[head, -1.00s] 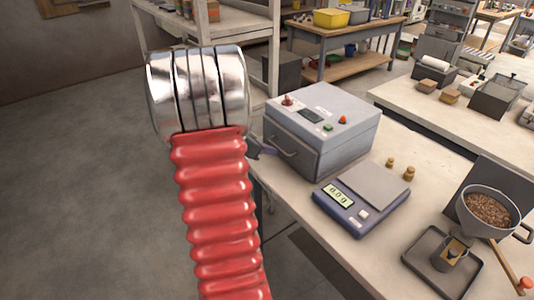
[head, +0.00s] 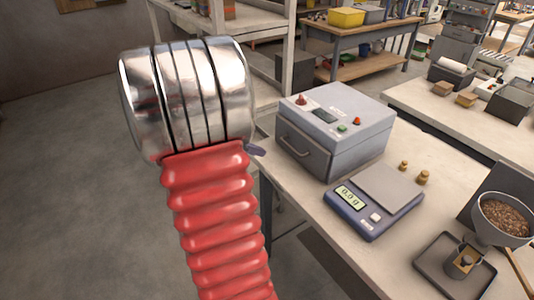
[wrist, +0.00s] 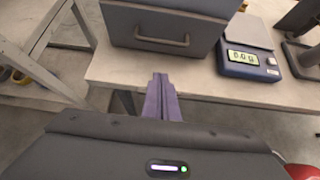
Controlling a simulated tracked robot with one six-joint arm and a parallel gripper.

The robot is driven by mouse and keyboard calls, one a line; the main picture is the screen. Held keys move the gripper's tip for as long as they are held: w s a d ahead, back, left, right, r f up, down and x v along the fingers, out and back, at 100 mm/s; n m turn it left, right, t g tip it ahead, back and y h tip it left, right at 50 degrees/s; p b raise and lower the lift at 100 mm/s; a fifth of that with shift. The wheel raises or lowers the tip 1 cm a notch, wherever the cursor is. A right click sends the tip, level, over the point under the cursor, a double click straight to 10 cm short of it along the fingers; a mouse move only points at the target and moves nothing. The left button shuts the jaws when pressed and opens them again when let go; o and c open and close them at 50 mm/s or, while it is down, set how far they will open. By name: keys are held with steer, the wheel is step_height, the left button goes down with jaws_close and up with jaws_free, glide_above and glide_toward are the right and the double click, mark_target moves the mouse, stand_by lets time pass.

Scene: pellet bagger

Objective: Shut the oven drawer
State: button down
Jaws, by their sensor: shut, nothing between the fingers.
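The oven is a grey box (head: 345,115) with buttons on top, standing on the pale bench. Its drawer front (head: 306,152) has a bar handle and also shows in the wrist view (wrist: 185,30). The drawer front looks flush or nearly flush with the box; I cannot tell whether a small gap remains. My gripper (wrist: 160,80) has purple fingers, shut together and empty. They point toward the drawer front, below the handle in the wrist view, and appear apart from it. In the head view my red arm hides most of the gripper; only a small purple part (head: 256,150) shows.
A blue scale (head: 370,205) stands right of the oven, with small brass weights (head: 422,178) behind it. A bowl of pellets (head: 503,218) and a dark tray (head: 440,265) are farther right. Open floor lies left.

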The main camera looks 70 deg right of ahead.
steer(key=v, duration=0.2)
steer(key=shift+w+a+r, duration=0.1)
steer(key=shift+a+r, duration=0.1)
stand_by(0.7)
steer(key=w+a+m+t+y, duration=0.25)
steer(key=a+m, duration=0.35)
steer(key=a, duration=0.7)
steer(key=w+a+m+t+y, duration=0.2)
steer(key=w+a+m+t, duration=0.15)
steer(key=a+m, duration=0.6)
steer(key=w+a+r+n+t+y, duration=0.1)
steer(key=a+r+n+t+y, duration=0.1)
steer(key=a, duration=1)
steer(key=a+r+n+t+y, duration=0.1)
steer(key=a+r, duration=0.4)
steer(key=a, duration=0.8)
steer(key=n+t, duration=0.1)
steer(key=t, duration=0.1)
steer(key=shift+w+a+r+n+t+y, duration=0.25)
steer(key=shift+w+a+n+t+y, duration=0.05)
steer(key=shift+w+n+t+y, duration=0.1)
